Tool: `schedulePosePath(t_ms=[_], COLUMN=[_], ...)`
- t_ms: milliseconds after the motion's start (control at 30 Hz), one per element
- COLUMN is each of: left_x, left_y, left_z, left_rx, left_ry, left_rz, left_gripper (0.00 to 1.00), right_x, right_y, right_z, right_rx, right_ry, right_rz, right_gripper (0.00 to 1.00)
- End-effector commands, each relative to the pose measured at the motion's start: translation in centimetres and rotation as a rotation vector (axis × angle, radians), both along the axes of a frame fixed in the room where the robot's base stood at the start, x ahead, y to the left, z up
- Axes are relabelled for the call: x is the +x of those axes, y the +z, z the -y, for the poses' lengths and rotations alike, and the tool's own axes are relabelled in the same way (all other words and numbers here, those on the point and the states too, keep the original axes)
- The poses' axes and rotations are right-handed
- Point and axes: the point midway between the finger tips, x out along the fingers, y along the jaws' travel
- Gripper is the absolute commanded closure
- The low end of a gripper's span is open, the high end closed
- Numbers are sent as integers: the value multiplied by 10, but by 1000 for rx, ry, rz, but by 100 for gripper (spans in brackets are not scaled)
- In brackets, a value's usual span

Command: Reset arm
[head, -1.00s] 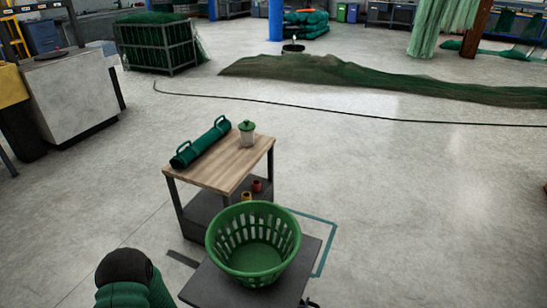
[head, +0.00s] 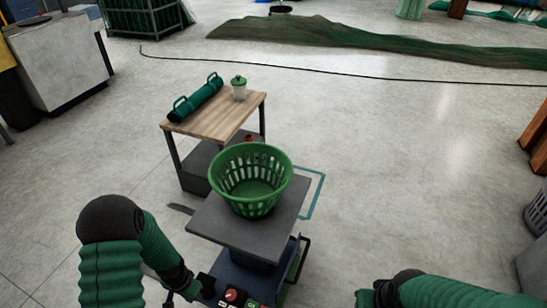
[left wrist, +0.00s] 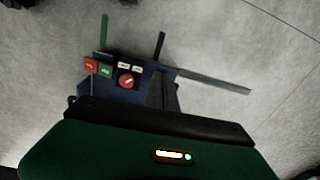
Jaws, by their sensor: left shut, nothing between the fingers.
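My left arm (head: 115,240) comes in from the lower left in the head view and bends down to the right. My left gripper (head: 180,294) is a small dark shape low in that view, beside the lift cart's control panel (head: 232,297); it is shut and empty. My right arm (head: 450,291) shows at the bottom right, with its fingers out of view. In the left wrist view, my own green wrist housing (left wrist: 155,152) fills the bottom, and the control panel with a red button (left wrist: 127,82) lies beyond it.
A green basket (head: 250,198) stands on the cart's grey top (head: 225,232). Behind it a wooden table (head: 225,123) holds a green roll (head: 197,99) and a lidded jar (head: 239,89). A net (head: 330,38) and a dark hose (head: 280,68) lie beyond. The floor at right is mostly clear.

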Motion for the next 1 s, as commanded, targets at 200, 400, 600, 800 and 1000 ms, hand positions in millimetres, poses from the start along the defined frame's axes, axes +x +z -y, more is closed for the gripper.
schedulePosePath(t_ms=[200, 400, 600, 800, 1000], left_x=[5, -12, -45, -65, -64], left_y=[74, 148, 200, 259, 323], left_z=[27, 65, 97, 111, 111], left_rx=[9, -4, -37, -60, -60], left_ry=[51, 120, 181, 214, 214], left_rz=[53, 115, 167, 184, 184], left_gripper=[100, 100, 100, 100, 100], right_x=[0, 0, 0, 0, 0], right_y=[0, 0, 0, 41, 106], right_z=[0, 0, 0, 0, 0], right_rx=[0, 0, 0, 0, 0], right_ry=[0, 0, 0, 0, 0], right_rz=[-1, -1, -1, -1, 0], right_gripper=[64, 64, 64, 64, 64])
